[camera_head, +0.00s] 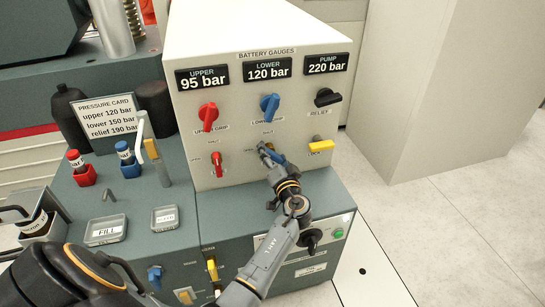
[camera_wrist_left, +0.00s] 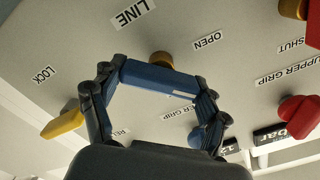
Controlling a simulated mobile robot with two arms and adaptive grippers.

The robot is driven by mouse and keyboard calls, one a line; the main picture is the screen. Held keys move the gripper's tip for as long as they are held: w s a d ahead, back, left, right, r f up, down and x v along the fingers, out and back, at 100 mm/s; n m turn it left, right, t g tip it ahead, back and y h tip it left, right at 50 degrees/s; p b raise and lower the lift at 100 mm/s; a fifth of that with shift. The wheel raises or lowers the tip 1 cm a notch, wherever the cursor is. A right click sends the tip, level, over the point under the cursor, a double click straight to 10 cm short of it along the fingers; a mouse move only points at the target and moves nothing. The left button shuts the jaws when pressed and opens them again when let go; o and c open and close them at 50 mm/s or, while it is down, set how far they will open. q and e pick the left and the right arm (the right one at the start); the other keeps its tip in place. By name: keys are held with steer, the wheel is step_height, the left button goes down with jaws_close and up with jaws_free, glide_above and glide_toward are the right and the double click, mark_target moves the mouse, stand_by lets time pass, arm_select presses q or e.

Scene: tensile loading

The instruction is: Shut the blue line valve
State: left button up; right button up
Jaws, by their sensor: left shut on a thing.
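The blue line valve (camera_head: 277,158) is on the sloped front of the gauge cabinet, below the blue lower grip knob (camera_head: 269,107). My left gripper (camera_head: 270,154) is at it and hides most of it in the head view. In the left wrist view, the blue handle (camera_wrist_left: 160,79) lies between the two fingers of the left gripper (camera_wrist_left: 158,82), which are closed on its ends. Its brass stem (camera_wrist_left: 160,59) shows behind it. An OPEN label (camera_wrist_left: 207,40) is to the right and a LINE label (camera_wrist_left: 132,11) above. My right gripper is not in view.
A red valve (camera_head: 217,163) is left of the blue one, and a yellow lock lever (camera_head: 320,146) is close on the right. A red knob (camera_head: 208,116) and black relief knob (camera_head: 326,97) sit above. Bottles and trays stand on the left bench.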

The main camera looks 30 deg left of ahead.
arm_select(q)
steer(key=shift+w+r+m, duration=0.1)
steer(key=shift+r+m, duration=0.05)
steer(key=shift+m, duration=1.75)
steer(key=m+p, duration=0.1)
steer(key=m, duration=0.2)
steer(key=shift+m+p, duration=0.4)
steer(key=shift+m, duration=0.8)
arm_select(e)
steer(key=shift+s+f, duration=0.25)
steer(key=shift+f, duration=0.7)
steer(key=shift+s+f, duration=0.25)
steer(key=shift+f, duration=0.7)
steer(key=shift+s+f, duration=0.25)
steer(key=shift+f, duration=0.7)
arm_select(q)
steer(key=o, duration=1.1)
steer(key=shift+w+d+f, duration=0.1)
steer(key=shift+f, duration=0.15)
steer(key=shift+o, duration=0.2)
